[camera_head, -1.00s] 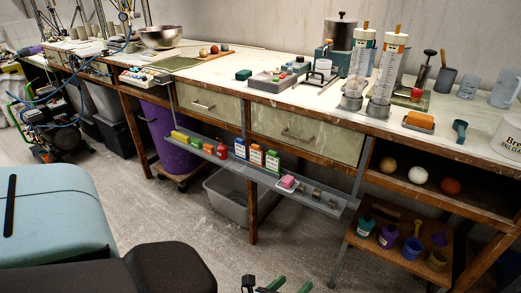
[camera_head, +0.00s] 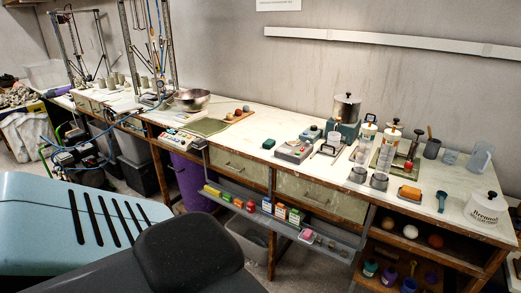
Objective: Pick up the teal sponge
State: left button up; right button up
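A small dark teal-green block (camera_head: 268,143), which looks like the teal sponge, lies flat on the pale workbench top (camera_head: 240,135). Neither of my grippers can be made out in this view.
A narrow shelf (camera_head: 238,196) with several small items runs below the drawers and juts out in front. Bare benchtop surrounds the block.

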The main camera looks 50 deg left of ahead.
aim_at(269, 143)
jog(key=i+l, duration=0.1)
jog(key=i, duration=0.6)
jog(key=i+u, duration=0.3)
jog(key=u, duration=1.75)
jog(key=k+j, duration=0.05)
